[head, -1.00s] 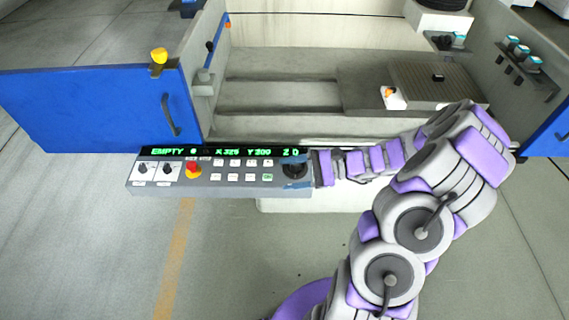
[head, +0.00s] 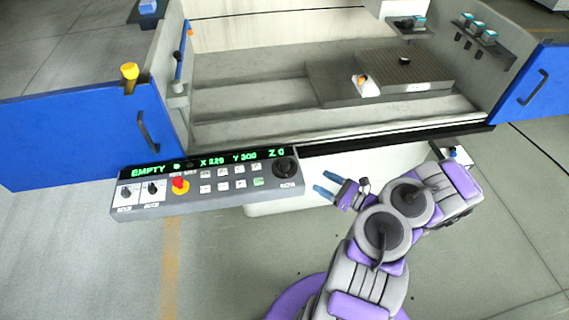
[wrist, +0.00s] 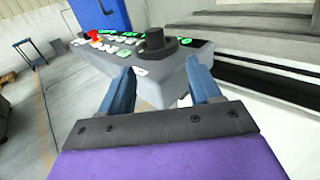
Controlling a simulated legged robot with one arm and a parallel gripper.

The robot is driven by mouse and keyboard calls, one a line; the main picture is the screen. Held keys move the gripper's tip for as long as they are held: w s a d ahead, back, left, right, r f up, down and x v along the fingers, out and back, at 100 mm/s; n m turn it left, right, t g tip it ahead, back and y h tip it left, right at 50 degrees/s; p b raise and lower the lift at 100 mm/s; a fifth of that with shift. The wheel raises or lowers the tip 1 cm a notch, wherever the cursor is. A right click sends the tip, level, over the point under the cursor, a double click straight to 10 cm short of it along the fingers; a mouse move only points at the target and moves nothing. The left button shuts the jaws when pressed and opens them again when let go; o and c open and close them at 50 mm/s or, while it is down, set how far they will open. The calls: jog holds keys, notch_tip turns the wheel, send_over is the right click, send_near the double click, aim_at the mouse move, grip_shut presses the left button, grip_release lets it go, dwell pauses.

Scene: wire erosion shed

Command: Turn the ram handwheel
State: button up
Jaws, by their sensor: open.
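The ram handwheel appears to be the black round knob (head: 285,167) at the right end of the grey control panel (head: 215,205). It also shows in the wrist view (wrist: 156,44), as a black upright grip on a round dial. My gripper (head: 327,184) is to the right of the knob and nearer to me, clear of it. Its two blue fingers are apart with nothing between them. In the wrist view my gripper (wrist: 163,68) points at the panel's end, with the knob beyond the fingertips.
The panel has a green display (head: 205,162), a red stop button (head: 179,184) and several small keys. Behind it is the machine's open tank with a grey block (head: 405,70). Blue doors (head: 75,140) stand open at both sides. The floor in front is clear.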

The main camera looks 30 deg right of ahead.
aim_at(289, 165)
jog(key=x, duration=0.4)
jog(key=a+b+x, duration=0.1)
jog(key=x, duration=0.2)
jog(key=s+a+b+x, duration=0.1)
jog(key=x, duration=0.3)
jog(key=shift+w+a+r, duration=0.1)
jog(key=shift+w, duration=0.1)
jog(key=w+b, duration=0.1)
jog(key=w, duration=0.2)
jog(key=shift+w, duration=0.75)
jog(key=shift+w+a, duration=0.15)
jog(key=shift+a, duration=0.85)
jog(key=shift+c, duration=0.7)
jog(key=shift+d, duration=0.65)
jog(key=c, duration=0.4)
jog(key=shift+c, duration=0.9)
jog(key=shift+a, duration=0.2)
jog(key=shift+c, duration=1)
